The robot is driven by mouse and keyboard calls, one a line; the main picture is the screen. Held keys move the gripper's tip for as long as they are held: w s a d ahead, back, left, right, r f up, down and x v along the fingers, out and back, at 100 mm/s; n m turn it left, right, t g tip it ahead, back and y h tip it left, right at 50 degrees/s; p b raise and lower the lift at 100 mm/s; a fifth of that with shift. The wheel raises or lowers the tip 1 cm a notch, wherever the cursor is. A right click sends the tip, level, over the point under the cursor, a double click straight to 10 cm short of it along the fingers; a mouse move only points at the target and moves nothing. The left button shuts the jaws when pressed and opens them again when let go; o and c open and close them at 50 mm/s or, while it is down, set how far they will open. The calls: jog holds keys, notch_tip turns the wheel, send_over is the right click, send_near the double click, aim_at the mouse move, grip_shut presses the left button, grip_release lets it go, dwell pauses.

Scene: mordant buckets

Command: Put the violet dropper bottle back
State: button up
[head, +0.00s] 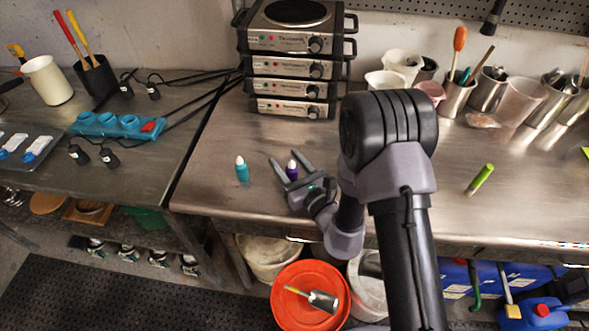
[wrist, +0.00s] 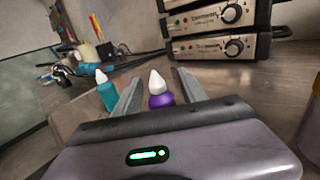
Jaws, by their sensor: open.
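The violet dropper bottle (head: 292,170) with a white tip stands upright on the steel bench near its front edge. It also shows in the wrist view (wrist: 160,92), between my fingers. My gripper (head: 290,160) is open with one finger on each side of the bottle; I cannot tell whether either finger touches it. In the wrist view my gripper (wrist: 158,90) has visible gaps beside the bottle. A teal dropper bottle (head: 242,171) stands upright to the left, outside the fingers; it shows in the wrist view (wrist: 107,93) beside the left finger.
Stacked hot plates (head: 290,68) stand at the back of the bench. Metal cups (head: 457,98) and beakers line the back right. A green marker (head: 481,178) lies at right. An orange-lidded bucket (head: 300,300) stands below the front edge. A blue power strip (head: 118,124) lies on the left table.

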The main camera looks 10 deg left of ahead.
jog(key=v, duration=1.2)
jog(key=s+a+r+n+g+y, duration=0.3)
jog(key=r+n+g, duration=0.1)
jog(key=r, duration=0.2)
jog(key=s+a+r+n+g+y, duration=0.4)
jog(key=r+n, duration=0.1)
jog(key=r, duration=0.2)
jog(key=s+r+n+g+h, duration=0.3)
jog(key=s+n+g, duration=0.6)
jog(key=s, duration=0.3)
jog(key=s+d+f+n+t+h, duration=0.1)
jog(key=s+d+n+h, duration=0.1)
jog(key=d+h, duration=0.2)
jog(key=s+d+f+n+t+h, duration=0.1)
jog(key=d+f+n+h, duration=0.1)
jog(key=d+h, duration=0.2)
jog(key=w+d+r+t+h, duration=0.2)
jog(key=d+t+h, duration=0.1)
jog(key=d, duration=0.3)
jog(key=w+d+r+n+t+h, duration=0.1)
jog(key=w+d+r+t+h, duration=0.2)
jog(key=d, duration=0.4)
jog(key=shift+w+t, duration=0.3)
jog(key=shift+t, duration=0.4)
